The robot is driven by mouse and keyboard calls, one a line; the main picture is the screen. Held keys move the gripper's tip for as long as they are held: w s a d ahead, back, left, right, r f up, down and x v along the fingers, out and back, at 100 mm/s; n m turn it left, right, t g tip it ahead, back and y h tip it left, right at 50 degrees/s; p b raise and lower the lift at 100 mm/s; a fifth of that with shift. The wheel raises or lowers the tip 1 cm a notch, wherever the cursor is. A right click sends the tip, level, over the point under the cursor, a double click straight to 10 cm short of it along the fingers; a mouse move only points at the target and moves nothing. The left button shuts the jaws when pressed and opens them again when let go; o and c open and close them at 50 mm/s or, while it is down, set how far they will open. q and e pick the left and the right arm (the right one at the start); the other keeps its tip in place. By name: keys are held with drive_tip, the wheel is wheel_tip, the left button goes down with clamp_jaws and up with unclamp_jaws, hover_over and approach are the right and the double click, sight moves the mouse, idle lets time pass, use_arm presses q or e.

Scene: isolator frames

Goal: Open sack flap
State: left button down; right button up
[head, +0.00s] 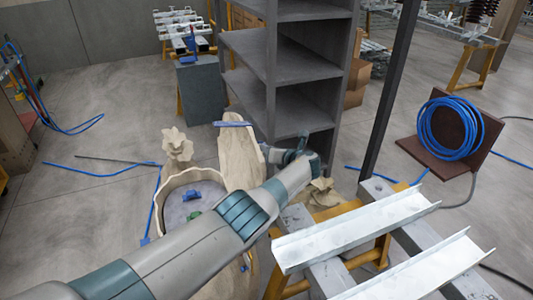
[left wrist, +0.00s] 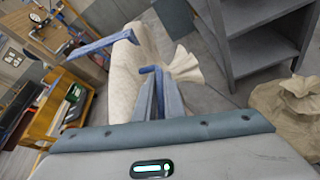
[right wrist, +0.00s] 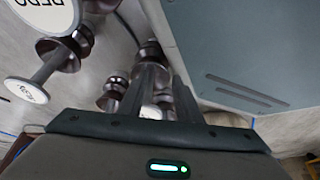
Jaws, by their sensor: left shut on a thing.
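A pale beige sack (head: 240,165) stands upright left of the grey shelf in the head view, and its pale cloth (left wrist: 121,80) shows in the left wrist view. A blue bar (head: 233,124) lies across its top; it also shows in the left wrist view (left wrist: 105,45). My left gripper (head: 292,156) is beside the sack near the shelf post. In the left wrist view it is shut on a second blue bar (left wrist: 151,69), with flared cloth (left wrist: 184,66) just behind it. My right gripper (right wrist: 164,80) shows only in the right wrist view, fingers apart and apparently empty.
The grey shelf (head: 285,65) stands close behind my left gripper. A round beige container (head: 165,205) with blue and green items is left of the sack. White metal channels (head: 350,230) lie at front right. Metal discs (right wrist: 60,55) and a grey panel (right wrist: 235,50) are close to my right gripper.

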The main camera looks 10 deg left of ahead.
use_arm(q)
drive_tip(key=shift+f, duration=0.2)
use_arm(e)
drive_tip(key=shift+w+a+r, duration=0.1)
drive_tip(key=shift+w+a, duration=0.05)
drive_tip(key=shift+w, duration=0.3)
use_arm(q)
drive_tip(key=c, duration=2.2)
unclamp_jaws()
drive_tip(key=shift+o, duration=0.4)
drive_tip(key=shift+d+r, duration=0.1)
drive_tip(key=shift+r, duration=0.05)
use_arm(e)
drive_tip(key=shift+s, duration=0.2)
